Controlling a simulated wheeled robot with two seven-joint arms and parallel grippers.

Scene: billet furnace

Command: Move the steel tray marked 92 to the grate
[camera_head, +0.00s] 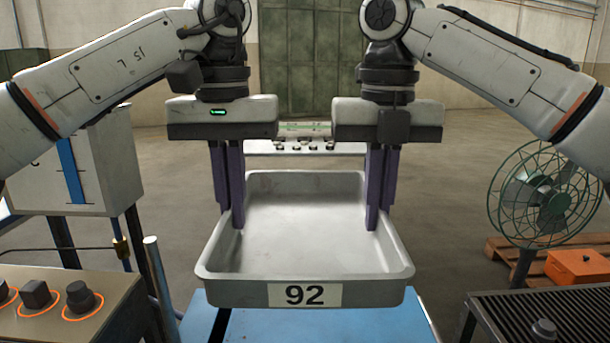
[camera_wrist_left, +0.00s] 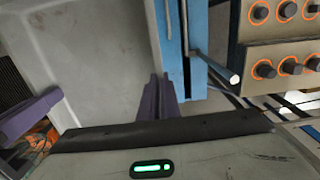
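The grey steel tray (camera_head: 317,242) with the number 92 on its front wall is level in the middle of the head view. My left gripper (camera_head: 228,220) has its purple fingers closed on either side of the tray's left wall. My right gripper (camera_head: 379,218) has its fingers on either side of the right wall. The left wrist view shows the left fingers (camera_wrist_left: 158,100) close together at the tray's wall. The tray's inside looks empty. A dark ribbed grate (camera_head: 580,312) is at the lower right, apart from the tray.
A blue surface (camera_head: 320,328) lies under the tray; I cannot tell whether they touch. A panel with knobs (camera_head: 70,310) stands at lower left. A green fan (camera_head: 545,195) and an orange box (camera_head: 578,266) on a pallet are right. Open floor lies between tray and fan.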

